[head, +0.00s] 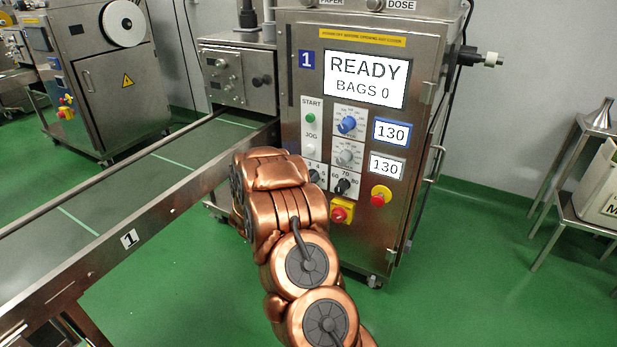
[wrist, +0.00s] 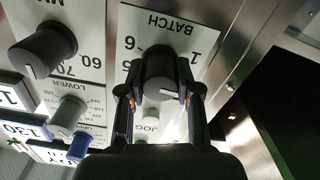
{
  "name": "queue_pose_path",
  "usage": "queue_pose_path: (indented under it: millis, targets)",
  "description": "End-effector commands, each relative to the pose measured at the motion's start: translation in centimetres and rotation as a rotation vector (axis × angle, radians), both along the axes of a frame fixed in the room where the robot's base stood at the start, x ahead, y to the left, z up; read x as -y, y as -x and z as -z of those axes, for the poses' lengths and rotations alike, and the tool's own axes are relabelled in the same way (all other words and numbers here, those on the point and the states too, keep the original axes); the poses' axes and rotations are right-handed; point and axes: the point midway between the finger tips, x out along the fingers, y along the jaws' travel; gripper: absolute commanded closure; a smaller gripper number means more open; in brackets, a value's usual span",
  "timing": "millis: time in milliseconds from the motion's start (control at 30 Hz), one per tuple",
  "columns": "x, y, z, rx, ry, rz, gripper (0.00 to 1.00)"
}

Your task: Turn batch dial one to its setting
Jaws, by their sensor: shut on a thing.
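Batch dial one (wrist: 160,72) is a dark round knob on a white plate marked BATCH, shown upside down in the wrist view, with numbers around it. My gripper (wrist: 160,94) has one finger on each side of the knob and is shut on it. The fingers hide part of the scale, and I cannot tell which number the pointer meets. In the head view the dial (head: 314,176) shows on the machine's front, just beyond my arm, which hides my gripper and part of the plate.
The steel machine 1 (head: 408,170) has a screen (head: 364,79) reading READY, BAGS 0. Close to the batch dial are a green start button (head: 311,118), a blue knob (head: 347,125), a grey knob (head: 346,157) and a black knob (head: 342,187). A conveyor (head: 130,165) runs left.

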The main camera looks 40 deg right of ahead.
Motion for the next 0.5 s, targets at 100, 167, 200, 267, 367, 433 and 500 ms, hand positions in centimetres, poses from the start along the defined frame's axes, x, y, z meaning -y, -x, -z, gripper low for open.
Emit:
queue_pose_path:
  millis: [100,167,200,267,367,433,500]
  targets:
    - [-0.02,0.03,-0.18,0.109,-0.031,0.002,1.00]
    - [0.00,0.04,-0.20,0.165,-0.046,0.001,1.00]
    - [0.00,0.03,-0.18,0.201,-0.058,0.002,1.00]
    - [-0.03,0.00,-0.16,0.256,-0.074,0.000,1.00]
    - [0.00,0.03,-0.09,0.347,-0.103,0.001,1.00]
    - [-0.01,0.04,-0.03,0.410,-0.122,0.001,1.00]
    - [0.01,0.06,-0.02,0.474,-0.142,0.001,1.00]
